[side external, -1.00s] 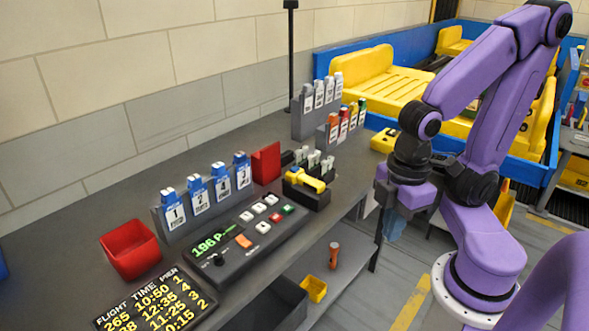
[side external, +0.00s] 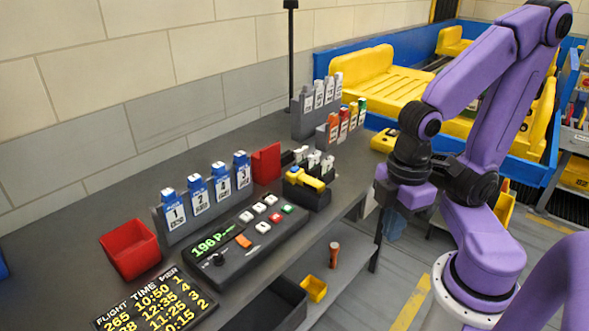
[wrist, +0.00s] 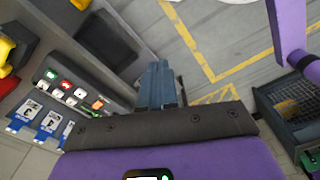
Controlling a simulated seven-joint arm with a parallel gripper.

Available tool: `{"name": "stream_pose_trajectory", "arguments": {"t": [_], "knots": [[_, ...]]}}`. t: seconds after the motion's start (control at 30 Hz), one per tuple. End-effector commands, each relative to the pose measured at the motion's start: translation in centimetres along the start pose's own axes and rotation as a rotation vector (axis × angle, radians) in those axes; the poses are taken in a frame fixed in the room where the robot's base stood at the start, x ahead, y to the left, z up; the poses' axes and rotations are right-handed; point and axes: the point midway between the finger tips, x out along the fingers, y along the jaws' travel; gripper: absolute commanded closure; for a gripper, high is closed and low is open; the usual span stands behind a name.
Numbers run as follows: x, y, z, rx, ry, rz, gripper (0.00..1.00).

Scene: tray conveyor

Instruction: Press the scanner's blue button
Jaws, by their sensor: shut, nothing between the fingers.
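A yellow handheld scanner (side external: 306,181) lies on a dark holder on the grey bench in the side view. A tiny bluish spot shows near its upper end, too small to identify as a button. A yellow piece also shows at the left edge of the wrist view (wrist: 6,52). My gripper (wrist: 160,68) is shut and empty, its blue-grey fingers together over the floor beside the bench. In the side view it hangs right of the bench edge, away from the scanner and partly hidden.
A console (side external: 247,243) with white, red, green and orange buttons stands left of the scanner. Blue-topped cards (side external: 197,201), a red bin (side external: 131,250) and a red block (side external: 266,163) are nearby. A lower shelf holds a dark bin (side external: 268,305) and yellow bin (side external: 314,288).

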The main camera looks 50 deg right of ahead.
Motion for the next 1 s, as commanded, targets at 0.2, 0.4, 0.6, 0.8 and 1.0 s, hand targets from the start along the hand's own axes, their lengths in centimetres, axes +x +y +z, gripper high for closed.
{"name": "stream_pose_trajectory", "arguments": {"t": [0.2, 0.4, 0.6, 0.8, 1.0], "knots": [[0.0, 0.0, 0.0, 0.0, 0.0, 0.0, 1.0], [0.0, 0.0, 0.0, 0.0, 0.0, 0.0, 1.0], [0.0, 0.0, 0.0, 0.0, 0.0, 0.0, 1.0], [0.1, 1.4, -1.1, 0.025, 0.026, 0.033, 1.0], [0.0, 7.1, -4.6, 0.1, 0.121, 0.159, 1.0]]}}
